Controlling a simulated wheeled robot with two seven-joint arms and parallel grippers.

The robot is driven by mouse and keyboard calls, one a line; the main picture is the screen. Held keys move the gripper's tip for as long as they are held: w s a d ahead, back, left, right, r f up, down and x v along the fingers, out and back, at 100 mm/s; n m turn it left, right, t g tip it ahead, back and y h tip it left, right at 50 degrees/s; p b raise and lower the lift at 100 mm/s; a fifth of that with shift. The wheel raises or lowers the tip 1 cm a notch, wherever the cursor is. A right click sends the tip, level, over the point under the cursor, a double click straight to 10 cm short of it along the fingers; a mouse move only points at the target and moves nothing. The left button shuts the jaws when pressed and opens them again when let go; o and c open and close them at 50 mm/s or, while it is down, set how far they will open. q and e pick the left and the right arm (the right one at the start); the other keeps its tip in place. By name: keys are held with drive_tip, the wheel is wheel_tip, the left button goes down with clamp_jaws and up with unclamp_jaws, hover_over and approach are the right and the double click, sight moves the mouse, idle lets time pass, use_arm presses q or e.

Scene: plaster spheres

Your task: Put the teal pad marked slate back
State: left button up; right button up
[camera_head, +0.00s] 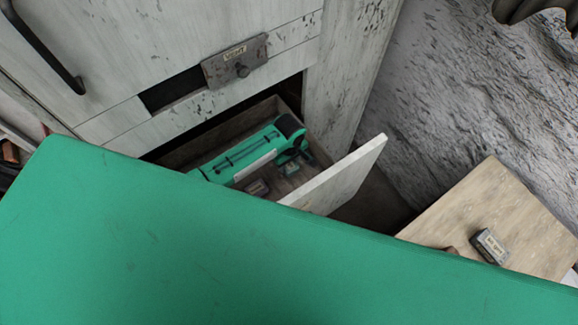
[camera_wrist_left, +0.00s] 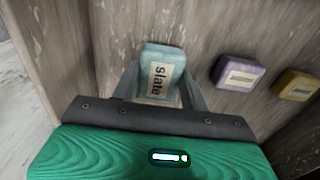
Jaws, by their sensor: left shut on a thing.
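The teal pad marked Slate (camera_wrist_left: 158,72) shows in the left wrist view between the two fingers of my left gripper (camera_wrist_left: 160,88), which is shut on it. In the head view my left gripper (camera_head: 293,160) reaches down into an open drawer (camera_head: 345,178), with the teal pad (camera_head: 290,169) at its fingers near the drawer floor. I cannot tell whether the pad touches the floor. My right gripper is not in view.
In the left wrist view a purple pad (camera_wrist_left: 238,72) and a yellow pad (camera_wrist_left: 296,86) lie to the right of the teal one. The drawer's walls surround my gripper closely. A wooden top (camera_head: 480,205) at right holds a labelled dark block (camera_head: 490,246).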

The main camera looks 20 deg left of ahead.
sight(289, 164)
use_arm(q)
drive_tip(key=shift+f, duration=1.8)
drive_tip(key=shift+f, duration=0.2)
drive_tip(key=o, duration=1)
drive_tip(key=shift+o, duration=0.2)
wheel_tip(289, 164, up, 12)
drive_tip(key=shift+r, duration=0.2)
